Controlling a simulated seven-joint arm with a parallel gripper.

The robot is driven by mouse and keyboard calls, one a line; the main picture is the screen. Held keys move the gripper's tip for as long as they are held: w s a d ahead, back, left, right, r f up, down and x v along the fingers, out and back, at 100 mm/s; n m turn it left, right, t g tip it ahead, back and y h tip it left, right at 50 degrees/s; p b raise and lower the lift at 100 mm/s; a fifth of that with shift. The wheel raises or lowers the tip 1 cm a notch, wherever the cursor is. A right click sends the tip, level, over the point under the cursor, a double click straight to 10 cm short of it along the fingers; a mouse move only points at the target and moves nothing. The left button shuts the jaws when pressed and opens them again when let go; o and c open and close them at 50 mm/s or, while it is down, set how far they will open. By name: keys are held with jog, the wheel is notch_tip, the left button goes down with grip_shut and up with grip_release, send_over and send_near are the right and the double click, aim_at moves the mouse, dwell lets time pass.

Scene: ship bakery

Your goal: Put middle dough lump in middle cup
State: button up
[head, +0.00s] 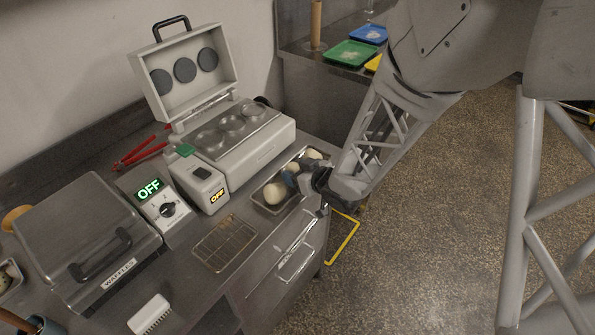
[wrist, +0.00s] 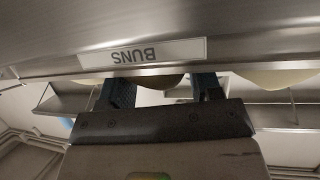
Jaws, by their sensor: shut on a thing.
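Three pale dough lumps sit in a row in a metal tray (head: 268,207) at the counter's front edge: a near one (head: 275,193), a middle one (head: 292,168) and a far one (head: 313,154). My gripper (head: 291,177) reaches in from the right and is shut on the middle dough lump, which its fingers partly hide. In the wrist view the underside of the middle dough lump (wrist: 155,81) shows between the two dark fingers, behind the tray wall. The bun machine stands left of the tray with its lid up. Its middle cup (head: 232,124) looks empty, between two other cups.
The raised lid (head: 188,75) stands behind the cups. A control box (head: 207,188) reading OFF and a wire rack (head: 225,243) lie nearer. A closed waffle maker (head: 85,235) is at left. Coloured trays (head: 352,53) stand on a back counter.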

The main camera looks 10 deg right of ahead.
jog(key=shift+f, duration=0.2)
jog(key=o, duration=0.9)
jog(key=shift+v, duration=3.9)
jog(key=shift+d+f, duration=0.1)
jog(key=shift+f, duration=0.1)
